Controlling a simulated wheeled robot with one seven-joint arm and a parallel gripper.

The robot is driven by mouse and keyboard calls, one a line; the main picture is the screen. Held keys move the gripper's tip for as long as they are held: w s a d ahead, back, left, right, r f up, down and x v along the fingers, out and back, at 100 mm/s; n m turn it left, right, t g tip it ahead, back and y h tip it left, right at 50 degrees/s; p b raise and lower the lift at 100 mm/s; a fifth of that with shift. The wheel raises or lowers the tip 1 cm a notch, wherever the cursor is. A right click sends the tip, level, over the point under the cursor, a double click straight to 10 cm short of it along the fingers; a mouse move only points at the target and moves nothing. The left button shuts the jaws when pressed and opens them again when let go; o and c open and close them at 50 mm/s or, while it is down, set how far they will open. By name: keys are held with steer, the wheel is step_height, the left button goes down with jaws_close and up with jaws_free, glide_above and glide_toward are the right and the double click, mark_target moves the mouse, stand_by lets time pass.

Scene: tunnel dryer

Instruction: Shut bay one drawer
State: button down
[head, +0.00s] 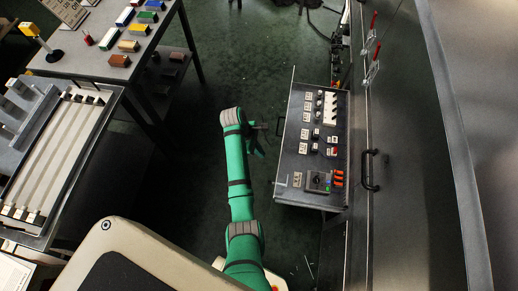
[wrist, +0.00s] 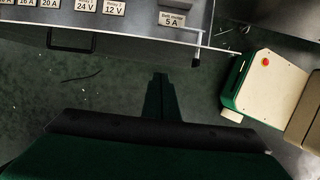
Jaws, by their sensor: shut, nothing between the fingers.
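A drawer (head: 296,152) stands pulled out to the left from the long grey cabinet at right. It holds rows of labelled fuses and switches; no bay number is readable. Its front edge also shows across the top of the wrist view (wrist: 130,32), with a dark bar handle (wrist: 72,42) at left. In the head view the handle (head: 280,126) is on the drawer's left face. My gripper (head: 259,138) is shut and empty, left of the drawer front and apart from it. Its closed fingers (wrist: 159,82) point toward the drawer front in the wrist view, right of the handle.
The cabinet front (head: 400,190) has another dark handle (head: 371,170) just right of the drawer. A table with coloured blocks (head: 90,55) and a bench with trays (head: 60,150) stand at left. Dark floor (head: 240,75) is clear between them and the drawer.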

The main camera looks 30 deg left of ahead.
steer(key=w+d+f, duration=0.1)
steer(key=d+f, duration=0.4)
steer(key=d, duration=0.1)
steer(key=shift+w, duration=0.3)
steer(key=shift+a, duration=0.1)
steer(key=shift+f, duration=0.1)
